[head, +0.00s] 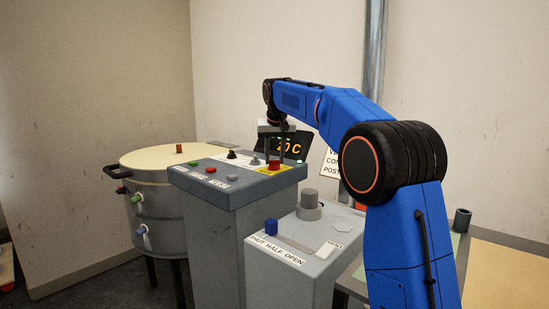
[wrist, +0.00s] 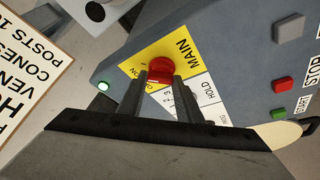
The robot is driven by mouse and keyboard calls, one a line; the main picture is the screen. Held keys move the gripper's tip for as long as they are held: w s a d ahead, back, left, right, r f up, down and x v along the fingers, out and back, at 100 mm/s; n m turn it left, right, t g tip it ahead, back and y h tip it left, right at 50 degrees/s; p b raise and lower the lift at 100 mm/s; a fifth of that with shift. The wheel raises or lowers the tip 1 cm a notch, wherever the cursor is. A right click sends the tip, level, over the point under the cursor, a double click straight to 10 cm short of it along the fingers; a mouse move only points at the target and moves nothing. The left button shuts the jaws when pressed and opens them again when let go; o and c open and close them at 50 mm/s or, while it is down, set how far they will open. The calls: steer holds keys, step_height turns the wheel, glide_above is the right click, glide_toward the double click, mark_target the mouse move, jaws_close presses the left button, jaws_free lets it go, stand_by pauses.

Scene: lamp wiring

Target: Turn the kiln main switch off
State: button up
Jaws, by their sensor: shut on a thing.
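The main switch is a red knob (wrist: 160,68) on a yellow plate (wrist: 183,46) marked MAIN, with ON lettered at one side. In the head view the red knob (head: 274,164) sits near the right end of the grey control panel's top (head: 235,184). My gripper (wrist: 163,82) is shut on the red knob, with a finger on either side; it also shows from above in the head view (head: 274,154). The fingers hide part of the plate and its lettering. I cannot tell which way the knob points.
A green lamp (wrist: 103,85) glows beside the plate. The round kiln (head: 150,160) stands left. A lower grey box (head: 290,252) with a blue slider knob (head: 271,226) stands in front right.

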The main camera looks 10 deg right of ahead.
steer(key=n+y, duration=0.1)
steer(key=n, duration=0.3)
steer(key=shift+d+n+y, duration=0.2)
steer(key=shift+n+y, duration=0.1)
steer(key=shift+y, duration=0.1)
steer(key=n, duration=0.2)
steer(key=n+g+y, duration=0.1)
steer(key=n, duration=0.1)
steer(key=shift+w+d+n+y, duration=0.1)
steer(key=shift+w+n+y, duration=0.1)
steer(key=shift+n+y, duration=0.1)
steer(key=n+g+y, duration=0.1)
steer(key=n, duration=0.3)
steer(key=shift+w, duration=0.15)
steer(key=shift+n+g+y, duration=0.3)
steer(key=shift+n+g, duration=0.5)
steer(key=shift+n, duration=1.2)
steer(key=o, duration=1)
steer(key=shift+o, duration=0.2)
steer(key=shift+d+r, duration=0.1)
